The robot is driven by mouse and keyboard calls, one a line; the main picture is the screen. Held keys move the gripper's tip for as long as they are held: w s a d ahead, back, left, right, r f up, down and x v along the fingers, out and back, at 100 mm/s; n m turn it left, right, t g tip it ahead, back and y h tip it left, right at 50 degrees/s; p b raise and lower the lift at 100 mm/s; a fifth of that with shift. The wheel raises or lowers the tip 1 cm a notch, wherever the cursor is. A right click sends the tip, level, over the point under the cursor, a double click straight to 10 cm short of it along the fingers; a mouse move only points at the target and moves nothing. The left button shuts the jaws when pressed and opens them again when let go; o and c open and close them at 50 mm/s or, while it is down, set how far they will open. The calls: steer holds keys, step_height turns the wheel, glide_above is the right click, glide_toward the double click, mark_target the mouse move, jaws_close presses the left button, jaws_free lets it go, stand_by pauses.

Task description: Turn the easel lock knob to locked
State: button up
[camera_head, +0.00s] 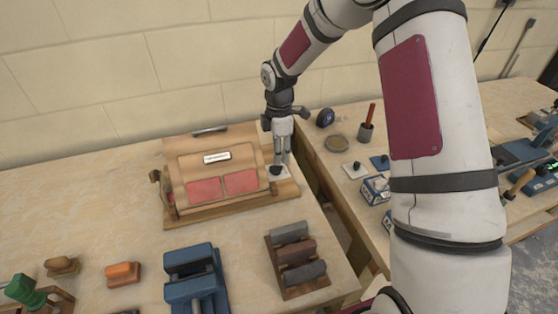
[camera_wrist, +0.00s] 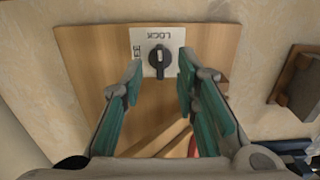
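The wooden easel (camera_head: 178,160) stands on the table with two red panels and a pale label on its face. At its right end a white plate (camera_wrist: 137,36) carries a black knob (camera_wrist: 159,60); the knob also shows in the head view (camera_head: 277,169). In the wrist view the plate reads LOCK upside down above the knob, with partly hidden lettering at its left. The knob's grip bar looks roughly upright in that view. My gripper (camera_wrist: 160,64) points down over the plate, open, one finger on each side of the knob with visible gaps. It also shows above the easel's base (camera_head: 281,160).
A blue vise (camera_head: 192,270) and a wooden tray with several blocks (camera_head: 275,267) stand in front of the easel. A gap separates this table from the right one, which holds a tape roll (camera_head: 325,117) and a cup (camera_head: 366,133). The wall is close behind.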

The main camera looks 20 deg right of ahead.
step_height(320, 180, up, 8)
steer(key=shift+f, duration=0.25)
steer(key=s+r+m+t+h, duration=0.1)
steer(key=s+r+m+t, duration=0.1)
steer(key=s+r+m, duration=1)
steer(key=s+r+m+t, duration=0.1)
steer(key=s+r+m, duration=0.2)
steer(key=s, duration=0.7)
steer(key=s+r+m+t+y, duration=0.1)
steer(key=s+r+m+t, duration=0.1)
steer(key=s, duration=0.8)
steer(key=shift+r+m, duration=0.4)
steer(key=shift+r, duration=0.5)
steer(key=shift+s, duration=0.1)
